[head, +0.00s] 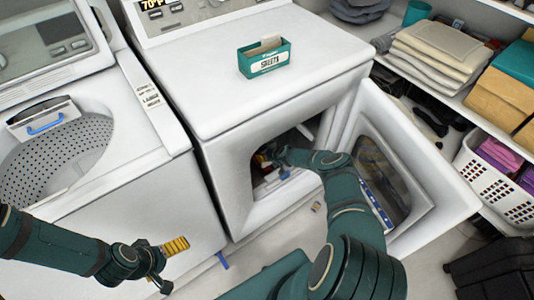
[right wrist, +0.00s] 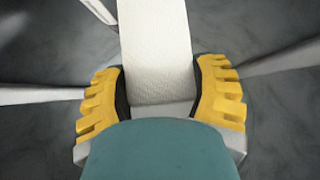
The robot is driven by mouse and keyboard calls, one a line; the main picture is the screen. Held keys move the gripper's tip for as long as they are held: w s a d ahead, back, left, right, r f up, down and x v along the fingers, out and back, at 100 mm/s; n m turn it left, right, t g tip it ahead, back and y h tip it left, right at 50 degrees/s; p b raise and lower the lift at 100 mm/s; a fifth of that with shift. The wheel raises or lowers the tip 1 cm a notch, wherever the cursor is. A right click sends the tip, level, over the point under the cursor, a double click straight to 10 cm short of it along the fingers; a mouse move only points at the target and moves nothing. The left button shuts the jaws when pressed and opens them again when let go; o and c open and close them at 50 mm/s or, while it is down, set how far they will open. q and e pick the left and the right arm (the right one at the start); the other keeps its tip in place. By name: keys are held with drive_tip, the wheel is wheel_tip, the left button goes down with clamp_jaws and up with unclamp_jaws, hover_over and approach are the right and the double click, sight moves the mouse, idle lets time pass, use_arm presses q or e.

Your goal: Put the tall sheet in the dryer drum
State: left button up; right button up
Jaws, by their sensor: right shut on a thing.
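The dryer (head: 262,95) stands in the middle of the head view with its door (head: 385,185) swung open to the right. My right arm reaches into the drum opening, and the right gripper (head: 266,158) is inside it, partly in shadow. In the right wrist view, its yellow fingers (right wrist: 160,95) are shut on a white sheet (right wrist: 155,45) that extends away from them. Grey drum walls surround it. A green box labelled "SHEETS" (head: 264,66) sits on the dryer top with a pale sheet (head: 270,42) sticking up. My left gripper (head: 172,266) is open and empty before the washer.
A washer (head: 160,165) with a perforated drum (head: 60,150) is at the left. Shelves on the right hold folded towels (head: 437,55) and a white laundry basket (head: 490,185). A black bin (head: 495,272) stands at the lower right. The open door stands close to my right arm.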

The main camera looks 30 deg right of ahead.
drive_tip(key=shift+f, duration=0.25)
drive_tip(key=o, duration=1.1)
drive_tip(key=shift+c, duration=0.2)
drive_tip(key=p+v, duration=0.5)
drive_tip(key=v, duration=0.7)
drive_tip(key=shift+r+p, duration=0.3)
drive_tip(key=shift+r, duration=0.2)
